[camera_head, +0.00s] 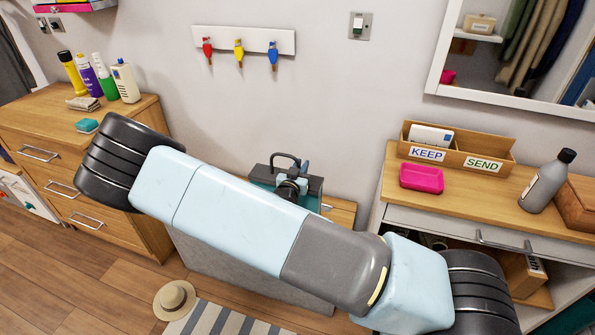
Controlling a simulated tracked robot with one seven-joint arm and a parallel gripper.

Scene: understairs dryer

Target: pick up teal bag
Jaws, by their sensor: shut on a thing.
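The teal bag (262,181) has a dark grey top and a black looped handle. It stands upright at the middle of the view, against the wall, with its lower part hidden behind my arm. My gripper (304,168) is at the bag's top, just right of the handle, and is shut on it. The exact grip is small and partly covered by my wrist. I cannot tell whether the bag's base touches the surface beneath.
A wooden dresser (140,216) with bottles and a teal block (87,126) stands left. On the right, a counter (480,203) bears a KEEP/SEND organiser (483,150), a pink box (421,178) and a grey bottle (546,182). A straw hat (176,299) and striped rug (222,320) lie on the floor.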

